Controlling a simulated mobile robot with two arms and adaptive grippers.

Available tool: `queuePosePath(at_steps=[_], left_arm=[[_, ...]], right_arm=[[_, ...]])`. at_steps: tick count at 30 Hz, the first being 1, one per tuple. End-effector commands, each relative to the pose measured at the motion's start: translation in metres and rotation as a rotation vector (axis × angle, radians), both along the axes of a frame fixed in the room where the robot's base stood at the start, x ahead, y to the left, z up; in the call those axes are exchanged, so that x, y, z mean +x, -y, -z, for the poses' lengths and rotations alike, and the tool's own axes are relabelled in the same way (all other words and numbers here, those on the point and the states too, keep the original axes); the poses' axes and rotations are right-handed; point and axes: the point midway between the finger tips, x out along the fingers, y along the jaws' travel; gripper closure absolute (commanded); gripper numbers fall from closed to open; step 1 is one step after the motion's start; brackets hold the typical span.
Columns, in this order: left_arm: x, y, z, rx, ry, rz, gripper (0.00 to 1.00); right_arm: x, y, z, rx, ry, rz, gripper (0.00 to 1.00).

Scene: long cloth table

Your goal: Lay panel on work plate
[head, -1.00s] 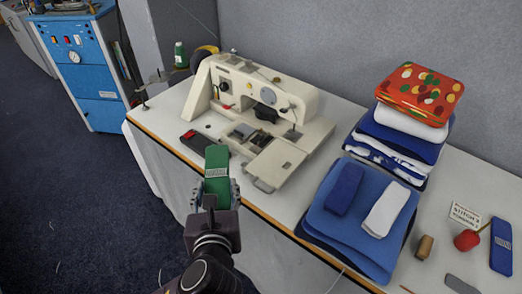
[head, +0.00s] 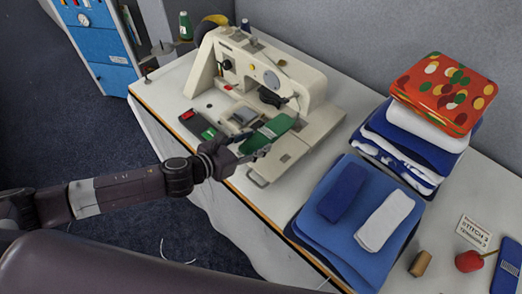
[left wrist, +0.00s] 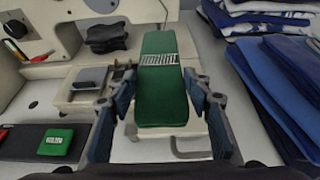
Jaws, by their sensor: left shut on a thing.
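The green panel (head: 268,133), with a white-lettered patch across it, is held by my left gripper (head: 242,150). It lies over the pale work plate (head: 274,166) at the front of the cream sewing machine (head: 285,80). The left wrist view shows the panel (left wrist: 161,100) pointing away between the two fingers, above the plate (left wrist: 142,148). The gripper is shut on the panel's near end. I cannot tell whether the panel's underside touches the plate. My right gripper is not in view.
Blue folded cloths (head: 345,235) lie just right of the plate, with a taller stack (head: 415,135) behind. A wooden spool (head: 420,263) and red pincushion (head: 468,261) stand at right.

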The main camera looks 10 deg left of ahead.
Motion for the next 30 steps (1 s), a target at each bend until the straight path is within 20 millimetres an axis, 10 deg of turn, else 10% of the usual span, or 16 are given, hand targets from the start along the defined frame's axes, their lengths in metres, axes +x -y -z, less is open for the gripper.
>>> queuePosePath(at_steps=[15, 27, 28, 30], left_arm=[[-0.001, 0.001, 0.062, -0.002, 0.0, -0.002, 0.79], [0.0, 0.0, 0.067, 0.0, 0.003, -0.001, 0.79], [0.0, 0.0, 0.066, 0.001, 0.002, -0.001, 0.51], [0.0, 0.0, 0.065, 0.001, 0.002, -0.001, 0.44]], right_arm=[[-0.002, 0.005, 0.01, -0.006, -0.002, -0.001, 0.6], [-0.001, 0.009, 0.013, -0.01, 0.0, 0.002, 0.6], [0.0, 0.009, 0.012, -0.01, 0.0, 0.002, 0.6], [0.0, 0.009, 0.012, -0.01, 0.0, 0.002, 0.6]])
